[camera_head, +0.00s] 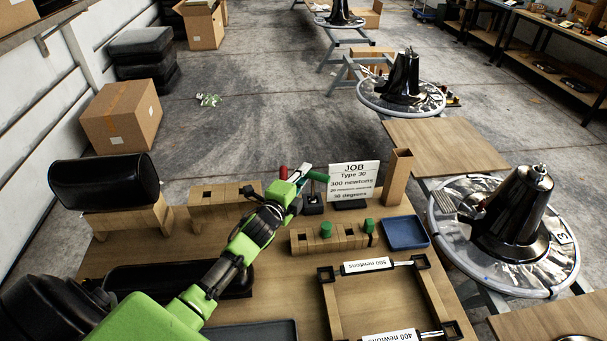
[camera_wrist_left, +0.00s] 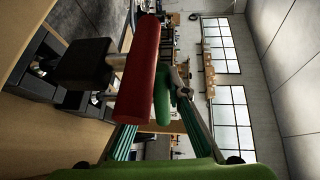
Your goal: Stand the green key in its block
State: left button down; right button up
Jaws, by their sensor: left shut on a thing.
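My left gripper (camera_head: 300,178) is above the table's far side. In the left wrist view its teal fingers (camera_wrist_left: 160,130) close around a green piece (camera_wrist_left: 162,95), which I take to be the green key. A green bar (camera_head: 318,176) shows at the fingertips in the head view, above a small black block (camera_head: 313,203). Whether a shaft sits in that block is unclear. A red handle (camera_wrist_left: 136,75) is close beside the fingers and partly covers them; it also shows in the head view (camera_head: 283,172). My right gripper is not in view.
A JOB sign (camera_head: 354,180) stands just right of the gripper. A wooden block (camera_head: 345,241) with green pieces, a blue tray (camera_head: 405,232) and an upright wooden box (camera_head: 397,178) are nearby. A slotted wooden stand (camera_head: 210,208) is to the left.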

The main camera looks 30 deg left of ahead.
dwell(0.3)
pick_arm(q)
jog(key=c, duration=1.9)
grip_release()
jog(key=shift+f, duration=0.15)
jog(key=s, duration=0.4)
jog(key=s+r, duration=0.1)
jog(key=s, duration=0.3)
jog(key=s+d, duration=0.1)
jog(key=s, duration=0.3)
jog(key=shift+r, duration=0.35)
jog(key=shift+d, duration=0.1)
